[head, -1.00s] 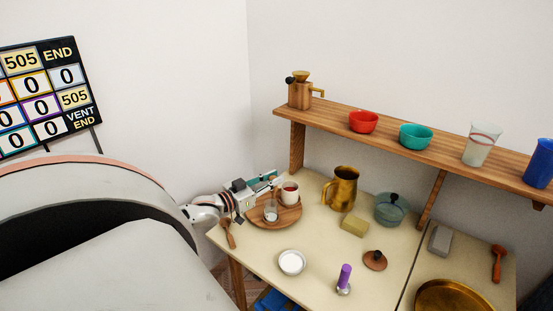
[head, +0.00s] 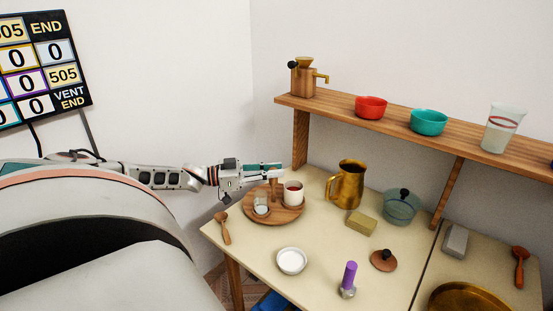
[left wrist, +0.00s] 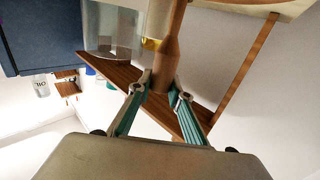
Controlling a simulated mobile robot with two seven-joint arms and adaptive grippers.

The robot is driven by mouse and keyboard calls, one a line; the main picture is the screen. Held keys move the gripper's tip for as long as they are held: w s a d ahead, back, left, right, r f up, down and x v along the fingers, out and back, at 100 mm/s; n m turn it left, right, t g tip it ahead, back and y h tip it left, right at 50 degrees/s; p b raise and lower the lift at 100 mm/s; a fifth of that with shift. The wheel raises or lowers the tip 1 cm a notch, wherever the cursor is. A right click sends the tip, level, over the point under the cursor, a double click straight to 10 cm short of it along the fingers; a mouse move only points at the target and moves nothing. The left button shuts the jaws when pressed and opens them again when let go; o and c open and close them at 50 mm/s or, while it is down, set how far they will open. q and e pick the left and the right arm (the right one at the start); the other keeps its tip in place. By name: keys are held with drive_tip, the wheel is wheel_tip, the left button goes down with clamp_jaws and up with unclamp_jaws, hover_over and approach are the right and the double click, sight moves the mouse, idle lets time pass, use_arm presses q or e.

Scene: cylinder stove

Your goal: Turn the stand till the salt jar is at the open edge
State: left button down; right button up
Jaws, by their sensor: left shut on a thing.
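The stand (head: 289,217) is a round wooden tray with an upright wooden post (head: 274,188), at the left end of the table. A small glass jar with pale contents (head: 262,208) stands at the stand's left front; I cannot read a label that marks it as salt. A white mug with dark red contents (head: 293,194) stands on the stand's right side. My left gripper (head: 280,170) reaches in from the left above the stand. In the left wrist view its teal fingers (left wrist: 164,90) are closed on the wooden post (left wrist: 166,50). My right gripper is out of view.
A white dish (head: 291,261), a yellow block (head: 361,223) and a brass pitcher (head: 346,185) are nearby. The shelf (head: 400,127) runs along the back wall. Bare tabletop lies in front of the stand.

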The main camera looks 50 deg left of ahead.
use_arm(q)
drive_tip(key=shift+m+g+h+b, duration=0.5)
drive_tip(key=shift+m+h+b, duration=0.1)
drive_tip(key=shift+h+b, duration=0.25)
drive_tip(key=c, duration=1.8)
unclamp_jaws()
drive_tip(key=shift+s+a+f, duration=0.15)
drive_tip(key=shift+s+a, duration=0.25)
drive_tip(key=shift+s, duration=0.15)
drive_tip(key=shift+v, duration=5.3)
